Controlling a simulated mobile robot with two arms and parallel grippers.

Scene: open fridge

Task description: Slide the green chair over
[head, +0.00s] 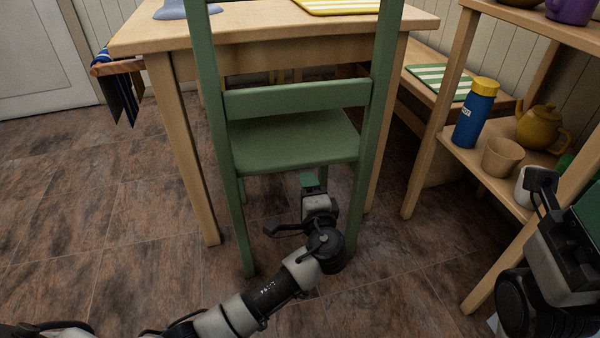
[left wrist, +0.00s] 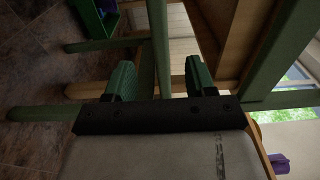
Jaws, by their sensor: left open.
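The green chair (head: 292,139) stands upright at the wooden table, its back towards me. My left gripper (head: 311,186) is low, in front of the chair and below its seat, between the two near legs in the head view. In the left wrist view, its two green-padded fingers (left wrist: 159,76) are apart. A green chair bar (left wrist: 158,45) runs between them, and I see no finger pressed on it. Other green chair parts (left wrist: 275,98) lie to the right there. My right gripper (head: 560,205) is at the right edge beside the shelf, partly cut off; its opening is unclear.
The wooden table (head: 150,35) stands behind the chair. A wooden shelf (head: 480,165) on the right holds a blue bottle (head: 474,115), a yellow teapot (head: 539,128) and cups. A bench (head: 425,60) stands behind. The tiled floor left of the chair is clear.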

